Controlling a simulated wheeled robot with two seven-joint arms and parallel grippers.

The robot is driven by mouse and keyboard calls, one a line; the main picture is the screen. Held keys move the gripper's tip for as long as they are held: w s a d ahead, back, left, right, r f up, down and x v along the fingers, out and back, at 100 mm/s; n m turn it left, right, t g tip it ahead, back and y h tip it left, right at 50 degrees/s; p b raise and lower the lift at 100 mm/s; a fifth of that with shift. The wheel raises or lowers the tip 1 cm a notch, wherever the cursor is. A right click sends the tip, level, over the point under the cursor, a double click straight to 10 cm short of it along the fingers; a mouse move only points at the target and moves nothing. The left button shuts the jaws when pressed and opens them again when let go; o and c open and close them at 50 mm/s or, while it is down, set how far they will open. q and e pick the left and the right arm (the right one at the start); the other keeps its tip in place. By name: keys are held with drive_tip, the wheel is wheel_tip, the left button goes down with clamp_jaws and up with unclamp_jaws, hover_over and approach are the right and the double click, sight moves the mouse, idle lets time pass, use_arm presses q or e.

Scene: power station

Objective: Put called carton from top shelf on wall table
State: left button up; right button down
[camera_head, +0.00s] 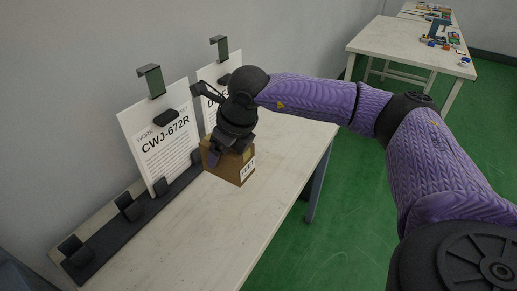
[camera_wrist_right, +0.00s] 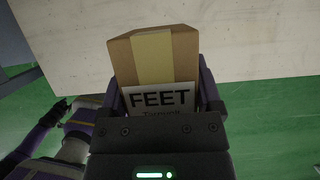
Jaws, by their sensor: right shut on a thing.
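My right gripper (camera_head: 230,148) is shut on a brown carton (camera_head: 222,168) over the wall table (camera_head: 215,240). The carton has a white label, partly readable in the head view. In the right wrist view the carton (camera_wrist_right: 190,52) sits between the fingers of the gripper (camera_wrist_right: 160,95), with a tan tape strip and a label reading "FEET" above smaller text. The pale table (camera_wrist_right: 60,40) shows behind it. I cannot tell whether the carton touches the table top.
A sheet reading "CWJ-672R" (camera_head: 165,147) stands in a black rack (camera_head: 130,222) along the wall. A second sheet (camera_head: 208,75) is partly hidden by my right arm. The table's front is clear. Another table (camera_head: 400,42) with small items stands at back right on green floor.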

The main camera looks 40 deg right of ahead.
drive_tip(key=w+d+f+m+g+h+b, duration=0.1)
drive_tip(key=d+f+m+g+h+b, duration=0.2)
drive_tip(key=m, duration=0.6)
drive_tip(key=w+d+f+m+h+b, duration=0.25)
drive_tip(key=d+m, duration=0.25)
drive_tip(key=m, duration=0.4)
drive_tip(key=f+b, duration=0.1)
drive_tip(key=f, duration=0.2)
drive_tip(key=f+b, duration=0.2)
drive_tip(key=f, duration=0.1)
drive_tip(key=s+f+b, duration=0.1)
drive_tip(key=f, duration=0.2)
drive_tip(key=shift+d, duration=0.25)
drive_tip(key=shift+f, duration=0.25)
drive_tip(key=shift+r, duration=0.15)
drive_tip(key=shift+c, duration=1)
unclamp_jaws()
drive_tip(key=shift+o, duration=1)
use_arm(q)
drive_tip(key=s+a+f+g, duration=0.1)
drive_tip(key=s+f, duration=0.2)
drive_tip(key=f, duration=0.7)
drive_tip(key=shift+s, duration=0.2)
